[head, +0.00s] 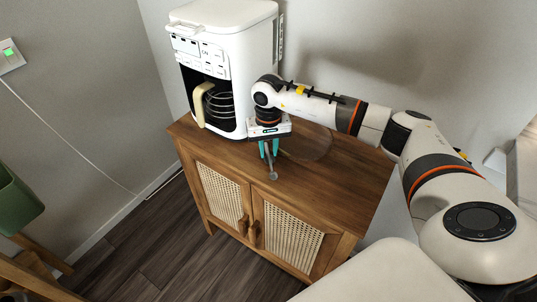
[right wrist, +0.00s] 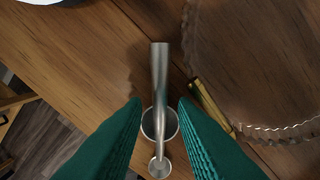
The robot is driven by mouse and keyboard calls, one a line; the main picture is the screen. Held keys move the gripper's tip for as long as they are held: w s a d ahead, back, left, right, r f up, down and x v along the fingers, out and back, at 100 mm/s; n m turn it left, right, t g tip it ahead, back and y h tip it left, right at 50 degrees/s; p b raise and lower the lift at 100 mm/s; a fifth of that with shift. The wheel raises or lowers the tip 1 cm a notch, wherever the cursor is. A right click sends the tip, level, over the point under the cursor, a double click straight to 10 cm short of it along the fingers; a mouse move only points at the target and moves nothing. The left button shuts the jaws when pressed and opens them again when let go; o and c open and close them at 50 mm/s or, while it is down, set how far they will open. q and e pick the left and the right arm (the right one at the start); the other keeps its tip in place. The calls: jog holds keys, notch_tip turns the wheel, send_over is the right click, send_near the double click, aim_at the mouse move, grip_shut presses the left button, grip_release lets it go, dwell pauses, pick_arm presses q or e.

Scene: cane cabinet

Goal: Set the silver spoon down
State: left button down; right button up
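The silver spoon (right wrist: 160,75) shows in the right wrist view, with its thick handle end at the top and a small round end at the bottom. A larger round silver shape surrounds or lies behind its lower shaft; I cannot tell which. In the head view the spoon's lower end (head: 273,175) shows just below the gripper, over the wooden cabinet top (head: 330,180); I cannot tell whether it touches. My right gripper (head: 268,158) points down there. Its teal fingers (right wrist: 160,104) are spread either side of the spoon, with gaps visible. My left gripper is not in view.
A white coffee maker (head: 232,50) stands behind and left of the gripper. A clear round glass dish (head: 308,142) lies close on the right. The cabinet top is bare to the front right. A green container (head: 15,200) is at the far left.

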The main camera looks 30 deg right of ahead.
aim_at(268, 154)
jog(key=shift+f, duration=0.45)
jog(key=shift+c, duration=0.2)
grip_shut()
notch_tip(268, 154, up, 10)
jog(key=shift+b, duration=0.3)
